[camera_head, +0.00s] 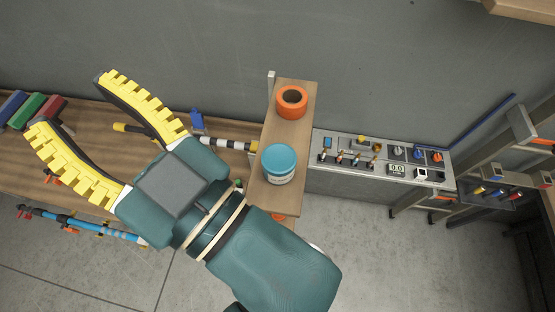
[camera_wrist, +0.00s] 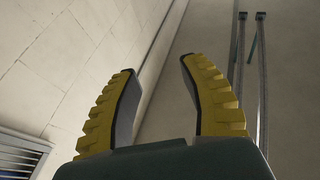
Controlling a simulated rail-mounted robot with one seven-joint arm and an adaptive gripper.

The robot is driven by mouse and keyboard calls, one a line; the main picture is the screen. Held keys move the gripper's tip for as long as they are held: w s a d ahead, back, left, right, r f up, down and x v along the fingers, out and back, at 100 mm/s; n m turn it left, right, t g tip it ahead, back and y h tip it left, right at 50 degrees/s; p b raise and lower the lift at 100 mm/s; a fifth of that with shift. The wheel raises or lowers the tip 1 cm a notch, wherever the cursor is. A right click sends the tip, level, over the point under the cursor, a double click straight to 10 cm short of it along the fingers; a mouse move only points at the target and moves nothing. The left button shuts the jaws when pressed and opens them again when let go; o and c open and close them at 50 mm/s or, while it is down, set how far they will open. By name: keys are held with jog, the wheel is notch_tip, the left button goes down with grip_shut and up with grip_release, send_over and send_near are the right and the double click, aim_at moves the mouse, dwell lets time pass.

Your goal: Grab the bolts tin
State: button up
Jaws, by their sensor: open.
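A round tin with a blue lid and a pale label (camera_head: 279,165) stands upright on a narrow wooden shelf (camera_head: 276,200) in the head view. The label is too small to read, so I cannot tell for sure that it is the bolts tin. My gripper (camera_head: 70,98) is open and empty, up and to the left of the tin, with its yellow ridged fingers pointing away from it. The wrist view shows the open fingers (camera_wrist: 158,78) with only wall and ceiling beyond; the tin is not in that view.
An orange ring-shaped roll (camera_head: 291,100) sits behind the tin on the same shelf. A wooden bench (camera_head: 90,115) with tools and coloured boxes lies behind my gripper. A grey panel (camera_head: 350,185) with small fittings is to the right. Racks stand at far right.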

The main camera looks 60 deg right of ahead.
jog(key=o, duration=1)
jog(key=shift+f, duration=0.1)
jog(key=m+g+h+b, duration=0.4)
jog(key=g+h, duration=0.1)
jog(key=g, duration=0.3)
send_over(287, 176)
jog(key=w+a, duration=0.5)
jog(key=w, duration=0.1)
notch_tip(287, 176, down, 14)
jog(key=s+d+f+g+b, duration=0.1)
jog(key=s+f+b, duration=0.1)
jog(key=s, duration=0.1)
jog(key=s+d+f+m+g+h+b, duration=0.1)
jog(key=s+f, duration=0.1)
jog(key=s, duration=0.1)
jog(key=s+d+f+m+g+b, duration=0.1)
jog(key=s+f+b, duration=0.1)
jog(key=f, duration=0.1)
jog(key=shift+s+h+b, duration=0.3)
jog(key=shift+s+b, duration=0.05)
jog(key=shift+s, duration=0.05)
jog(key=shift+w+d+r, duration=0.1)
jog(key=shift+w+d, duration=0.15)
jog(key=shift+w, duration=0.1)
jog(key=p+x, duration=0.1)
jog(key=x, duration=0.5)
jog(key=shift+w, duration=0.15)
